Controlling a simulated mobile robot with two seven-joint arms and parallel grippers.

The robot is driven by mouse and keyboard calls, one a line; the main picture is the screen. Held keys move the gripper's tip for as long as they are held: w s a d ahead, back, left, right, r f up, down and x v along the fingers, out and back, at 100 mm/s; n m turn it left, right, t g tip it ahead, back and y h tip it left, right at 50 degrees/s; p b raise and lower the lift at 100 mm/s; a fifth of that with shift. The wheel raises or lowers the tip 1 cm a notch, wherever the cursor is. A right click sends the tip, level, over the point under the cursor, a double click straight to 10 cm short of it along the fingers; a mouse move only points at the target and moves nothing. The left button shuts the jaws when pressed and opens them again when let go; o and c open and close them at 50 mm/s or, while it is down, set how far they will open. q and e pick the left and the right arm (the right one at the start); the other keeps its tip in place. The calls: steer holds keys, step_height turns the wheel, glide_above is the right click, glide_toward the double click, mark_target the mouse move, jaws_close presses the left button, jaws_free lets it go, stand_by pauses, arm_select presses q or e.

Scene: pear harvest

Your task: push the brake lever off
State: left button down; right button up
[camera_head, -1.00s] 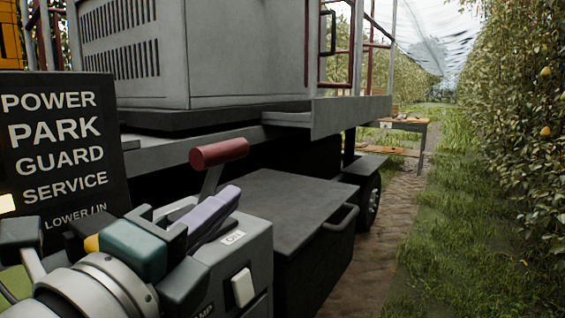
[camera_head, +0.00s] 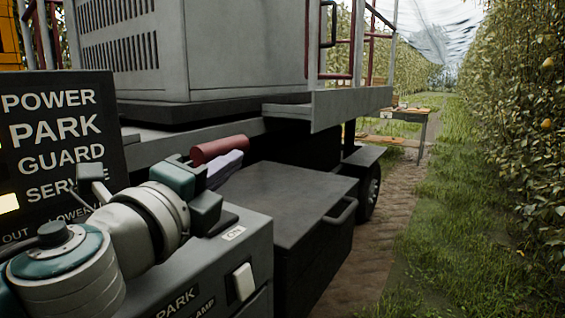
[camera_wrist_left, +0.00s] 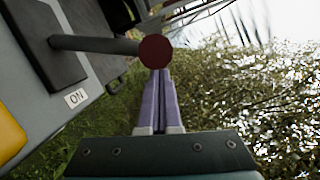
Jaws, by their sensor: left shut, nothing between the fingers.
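The brake lever has a red cylindrical handle (camera_head: 220,149) on a grey shaft. In the left wrist view the red handle (camera_wrist_left: 155,50) shows end-on, with its shaft running left to a dark slot plate. My left gripper (camera_head: 229,163) is shut and empty, its purple fingers beside and just below the handle. In the left wrist view the closed fingers (camera_wrist_left: 159,76) point up to the handle, which hides their tips. I cannot tell whether they touch. An ON label (camera_wrist_left: 76,97) sits on the grey panel; it also shows in the head view (camera_head: 233,233). My right gripper is out of view.
A black sign (camera_head: 55,135) stands at the left. A dark box (camera_head: 290,200) with a handle lies right of the panel, below the grey vehicle body (camera_head: 250,50). A white switch (camera_head: 243,281) is on the panel front. A grass lane is open at right.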

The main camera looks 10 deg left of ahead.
mark_target(212, 147)
arm_select(q)
steer(key=shift+r, duration=0.1)
steer(key=shift+w+a+r+n+p, duration=0.1)
steer(key=shift+a+r+n+p, duration=0.25)
steer(key=shift+n+p, duration=0.15)
steer(key=shift+w+a+r+n+p, duration=0.3)
steer(key=shift+a+r+n+p, duration=0.4)
steer(key=shift+a+p, duration=0.1)
steer(key=w+a+n+g+h+p, duration=0.1)
steer(key=w+a+n+g+p, duration=0.2)
steer(key=a+n+p, duration=0.5)
steer(key=w+a+r+n, duration=0.1)
steer(key=a, duration=0.2)
steer(key=shift+n, duration=0.4)
steer(key=shift+f, duration=0.1)
